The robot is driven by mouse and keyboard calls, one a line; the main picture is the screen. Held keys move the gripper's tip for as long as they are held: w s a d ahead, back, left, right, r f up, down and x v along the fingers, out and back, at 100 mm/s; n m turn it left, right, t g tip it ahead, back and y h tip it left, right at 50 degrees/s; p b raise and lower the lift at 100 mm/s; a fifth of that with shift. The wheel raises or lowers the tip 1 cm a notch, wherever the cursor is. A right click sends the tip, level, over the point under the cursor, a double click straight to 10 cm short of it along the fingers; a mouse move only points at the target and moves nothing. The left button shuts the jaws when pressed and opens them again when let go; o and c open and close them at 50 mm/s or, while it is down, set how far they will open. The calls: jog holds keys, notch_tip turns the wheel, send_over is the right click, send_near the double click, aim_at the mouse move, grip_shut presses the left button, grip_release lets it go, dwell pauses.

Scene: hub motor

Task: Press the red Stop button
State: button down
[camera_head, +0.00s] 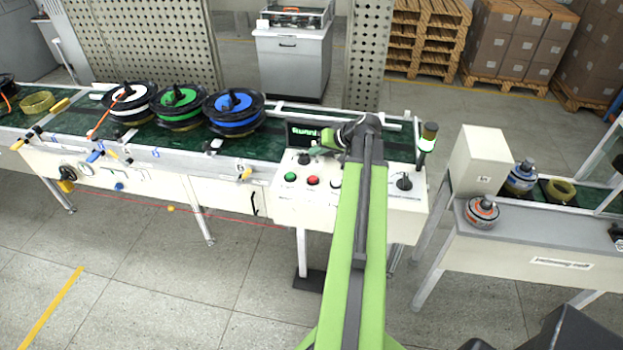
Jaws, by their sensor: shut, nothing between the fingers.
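My green arm rises from the bottom of the picture and bends above the panel. My gripper (317,149) is small in the view, shut and empty. It appears above and behind the red button, in front of a small dark screen (299,133) with green text. It looks apart from the button. The red button is in plain sight.
A stack light (427,140) rises at the panel's right end. A conveyor with spools (234,108) runs left. A grey table (530,245) stands right.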

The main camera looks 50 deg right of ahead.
aim_at(315, 179)
notch_tip(315, 179, down, 9)
jog(key=b, duration=0.9)
jog(key=shift+r, duration=0.1)
dwell(1.4)
jog(key=shift+w+f+b, duration=0.1)
jog(key=shift+f+b, duration=0.2)
jog(key=shift+f, duration=0.1)
jog(key=shift+f+b, duration=0.6)
dwell(0.6)
jog(key=shift+r, duration=0.2)
jog(key=shift+r+p, duration=0.8)
jog(key=shift+p, duration=0.2)
